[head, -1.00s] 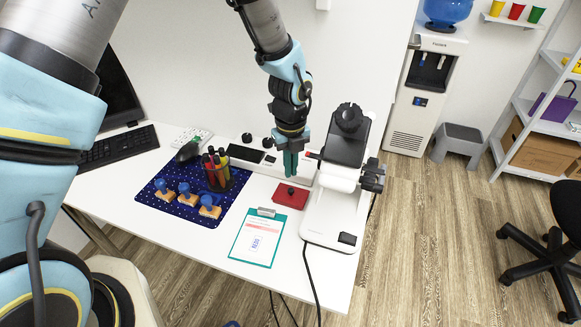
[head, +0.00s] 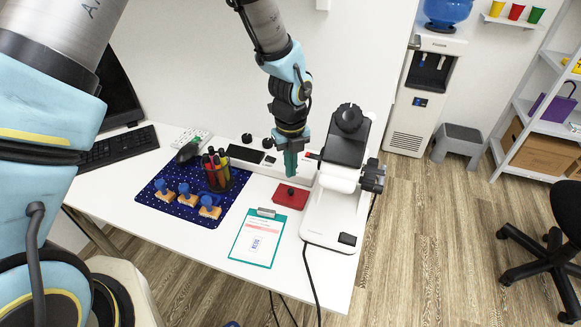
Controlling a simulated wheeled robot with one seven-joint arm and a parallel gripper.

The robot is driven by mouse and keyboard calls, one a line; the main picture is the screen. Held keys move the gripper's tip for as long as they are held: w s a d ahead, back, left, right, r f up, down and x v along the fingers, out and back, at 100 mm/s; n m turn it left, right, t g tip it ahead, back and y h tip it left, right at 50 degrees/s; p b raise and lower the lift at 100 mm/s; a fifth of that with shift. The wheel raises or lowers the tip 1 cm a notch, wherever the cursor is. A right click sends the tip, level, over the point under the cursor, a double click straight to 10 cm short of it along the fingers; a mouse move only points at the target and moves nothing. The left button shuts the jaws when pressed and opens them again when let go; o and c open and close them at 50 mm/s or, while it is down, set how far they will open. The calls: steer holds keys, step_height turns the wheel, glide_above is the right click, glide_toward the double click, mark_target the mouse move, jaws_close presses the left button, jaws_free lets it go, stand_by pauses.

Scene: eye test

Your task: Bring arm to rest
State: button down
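My gripper (head: 290,168) hangs fingers down at the end of my arm, above the back part of the white table (head: 225,268). Its teal fingertips are just above or behind a red pad with a dark knob (head: 291,197); whether they touch anything I cannot tell. The fingers look close together, seen edge-on, so any gap between them is hidden. I see nothing held in them.
A white microscope-like device (head: 335,195) stands close right of my gripper. A pen holder (head: 218,172) and several wooden stamps (head: 188,194) stand on a blue mat (head: 238,180) to the left. A clipboard (head: 258,238) lies in front. A keyboard (head: 118,147) is at the back left.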

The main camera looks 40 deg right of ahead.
mark_target(291, 190)
steer(key=shift+w+d+r, duration=0.15)
steer(key=shift+d+r, duration=0.05)
steer(key=shift+a+f+b, duration=0.15)
steer(key=shift+f+b, duration=1.75)
steer(key=shift+f, duration=1.2)
